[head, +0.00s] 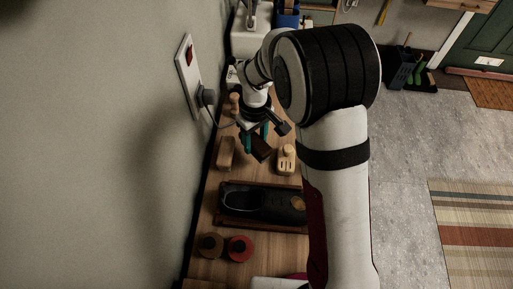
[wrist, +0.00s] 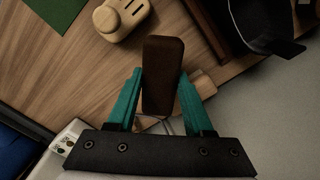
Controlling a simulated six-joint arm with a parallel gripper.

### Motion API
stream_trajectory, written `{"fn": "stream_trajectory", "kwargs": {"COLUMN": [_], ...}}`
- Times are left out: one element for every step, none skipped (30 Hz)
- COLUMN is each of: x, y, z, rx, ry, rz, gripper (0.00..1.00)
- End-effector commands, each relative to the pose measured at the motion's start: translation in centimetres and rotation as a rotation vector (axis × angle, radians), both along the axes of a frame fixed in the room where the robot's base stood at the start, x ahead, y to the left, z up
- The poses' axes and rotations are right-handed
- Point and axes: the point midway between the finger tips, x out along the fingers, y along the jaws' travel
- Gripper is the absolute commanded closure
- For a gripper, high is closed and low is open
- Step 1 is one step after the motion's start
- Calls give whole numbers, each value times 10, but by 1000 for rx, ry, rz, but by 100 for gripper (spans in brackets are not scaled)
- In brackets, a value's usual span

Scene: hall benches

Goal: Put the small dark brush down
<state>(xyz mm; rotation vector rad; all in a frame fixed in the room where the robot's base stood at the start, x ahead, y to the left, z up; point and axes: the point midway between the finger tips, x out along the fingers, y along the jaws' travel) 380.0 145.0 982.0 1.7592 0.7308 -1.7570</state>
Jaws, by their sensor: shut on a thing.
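The small dark brush (wrist: 162,62) is a dark brown block with rounded corners. My gripper (wrist: 160,86) has its two teal fingers shut on it, one on each side, in the wrist view. In the head view the brush (head: 262,149) shows below my gripper (head: 255,137), over the wooden bench top (head: 205,213). It is between a tan wooden block and a pale slotted object. I cannot tell whether its underside touches the bench. Part of the brush is hidden by the fingers.
The tan block (head: 225,152) stands left of the brush, the pale slotted object (head: 287,158) to its right. A black shoe (head: 255,203) lies in a dark tray (head: 285,228). Two round tins (head: 240,248) are nearer. A wall socket with a plug (head: 207,97) borders the left side.

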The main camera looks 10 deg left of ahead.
Motion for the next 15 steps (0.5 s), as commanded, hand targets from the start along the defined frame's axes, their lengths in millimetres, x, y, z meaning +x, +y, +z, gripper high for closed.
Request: {"fn": "stream_trajectory", "kwargs": {"x": [-1,-1,-1,-1,-1,-1,-1,-1,0,0,0,0,0,0,0], "y": [-1,-1,-1,-1,-1,-1,-1,-1,-1,-1,-1,-1,-1,-1,-1], "z": [-10,-15,-22,-29,-36,-44,-49,-53,-56,-57,-57,-57,-57,-57,-56], "rx": [-1,-1,-1,-1,-1,-1,-1,-1,0,0,1,1,1,1,1], "ry": [3,3,4,4,4,4,3,3,1,0,-1,-1,-1,-1,-1], "rz": [0,-1,-2,-2,-3,-2,-2,-2,-3,-3,-4,-4,-4,-4,-4], "gripper": [100,100,100,100,100,100,100,100,100,100,100,100,100,100,100]}}
